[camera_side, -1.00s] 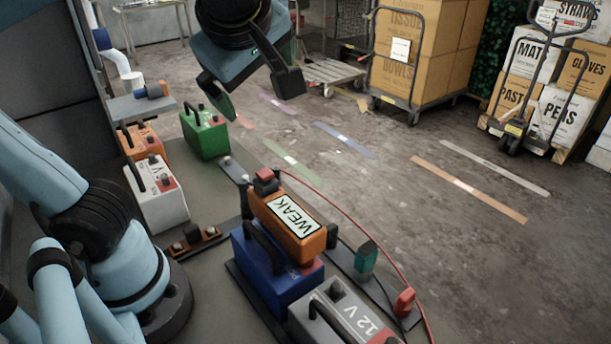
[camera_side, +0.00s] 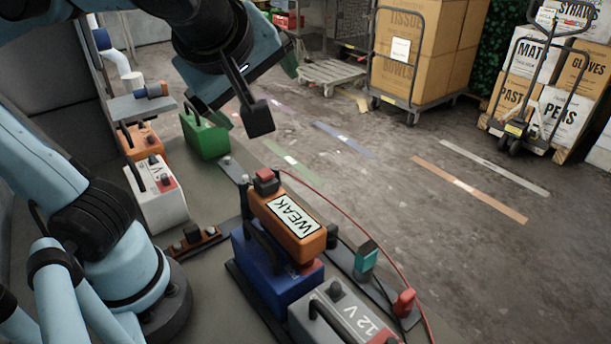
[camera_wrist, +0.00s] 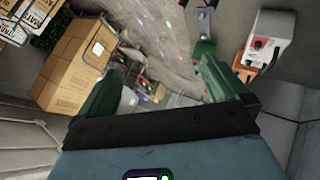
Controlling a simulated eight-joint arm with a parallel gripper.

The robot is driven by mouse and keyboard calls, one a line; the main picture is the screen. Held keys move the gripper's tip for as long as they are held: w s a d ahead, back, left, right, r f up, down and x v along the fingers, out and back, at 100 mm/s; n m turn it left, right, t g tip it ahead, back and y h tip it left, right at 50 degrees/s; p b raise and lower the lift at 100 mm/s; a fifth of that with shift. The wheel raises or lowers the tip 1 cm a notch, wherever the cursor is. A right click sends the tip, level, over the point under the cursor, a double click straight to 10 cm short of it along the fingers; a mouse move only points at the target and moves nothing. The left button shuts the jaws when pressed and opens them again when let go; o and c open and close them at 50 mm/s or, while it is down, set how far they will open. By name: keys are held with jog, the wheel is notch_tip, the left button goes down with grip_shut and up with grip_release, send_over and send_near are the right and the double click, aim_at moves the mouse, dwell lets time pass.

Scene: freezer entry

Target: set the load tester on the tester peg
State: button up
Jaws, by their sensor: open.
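The load tester (camera_side: 293,221) appears to be the orange box labelled WEAK, with a red knob on one end. In the side view it rests on a blue battery (camera_side: 268,270). My gripper (camera_side: 240,116) is open and empty, above and behind the tester, near the green battery. Its two green-padded fingers also show wide apart in the wrist view (camera_wrist: 160,88). A blue and orange cylinder (camera_side: 151,90) on a grey ledge at the left may be the tester peg; I cannot tell for certain. The tester is not seen in the wrist view.
A green battery (camera_side: 206,136), an orange battery (camera_side: 143,144) and a white battery (camera_side: 157,195) stand at the left of the bench. A grey 12 V battery (camera_side: 340,318) is in front. A red cable runs past a teal clip (camera_side: 366,258) to a red clip (camera_side: 404,302).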

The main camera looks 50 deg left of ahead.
jog(key=shift+c, duration=0.2)
jog(key=c, duration=0.3)
jog(key=g+h, duration=0.6)
jog(key=g, duration=0.1)
send_over(283, 206)
notch_tip(283, 206, down, 5)
jog(key=f, duration=0.6)
jog(key=shift+s+a+f, duration=0.1)
jog(key=shift+s+a, duration=0.05)
jog(key=shift+s, duration=0.15)
jog(key=shift+w+f, duration=0.15)
jog(key=shift+f, duration=1.2)
jog(key=shift+w+f, duration=0.15)
jog(key=shift+f, duration=1.15)
